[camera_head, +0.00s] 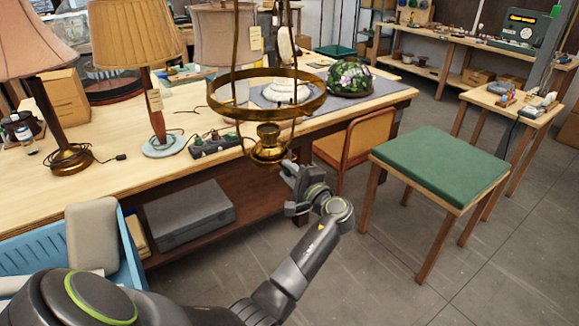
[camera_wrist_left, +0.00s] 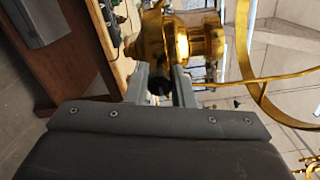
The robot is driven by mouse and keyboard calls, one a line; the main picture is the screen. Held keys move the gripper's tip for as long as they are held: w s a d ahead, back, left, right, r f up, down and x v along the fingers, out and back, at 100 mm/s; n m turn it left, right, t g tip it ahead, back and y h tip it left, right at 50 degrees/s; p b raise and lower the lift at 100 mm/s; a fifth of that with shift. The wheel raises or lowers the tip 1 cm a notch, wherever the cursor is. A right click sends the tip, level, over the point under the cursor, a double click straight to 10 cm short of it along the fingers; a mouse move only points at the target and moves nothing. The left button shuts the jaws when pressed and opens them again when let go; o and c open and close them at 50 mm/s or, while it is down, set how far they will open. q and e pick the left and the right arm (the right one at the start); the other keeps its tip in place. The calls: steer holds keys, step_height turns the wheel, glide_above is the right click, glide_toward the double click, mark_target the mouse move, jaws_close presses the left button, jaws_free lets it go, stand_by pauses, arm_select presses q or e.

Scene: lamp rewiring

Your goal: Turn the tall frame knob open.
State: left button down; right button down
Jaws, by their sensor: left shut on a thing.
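The tall brass frame (camera_head: 236,55) hangs over the front edge of the workbench, with a wide ring and a brass burner body (camera_head: 268,145) at its bottom. The burner body fills the upper middle of the left wrist view (camera_wrist_left: 185,40). A small dark knob (camera_wrist_left: 159,84) sticks out from it toward my wrist. My left gripper (camera_head: 288,170) is just below and right of the burner, its fingers shut on the knob. In the left wrist view one finger stands on each side of the knob. The knob is hidden in the head view. My right gripper is out of view.
The workbench (camera_head: 105,190) holds several shaded lamps at left, a small tool block (camera_head: 213,142) and a flowered glass shade (camera_head: 350,77). An orange-backed chair (camera_head: 368,138) and a green-topped table (camera_head: 440,163) stand right of my arm. A blue crate (camera_head: 128,258) is at lower left.

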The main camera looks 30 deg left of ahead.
arm_select(q)
steer(key=shift+m, duration=0.5)
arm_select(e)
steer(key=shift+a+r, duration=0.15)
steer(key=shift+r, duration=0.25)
arm_select(q)
steer(key=c, duration=1.3)
jaws_free()
steer(key=shift+o, duration=0.2)
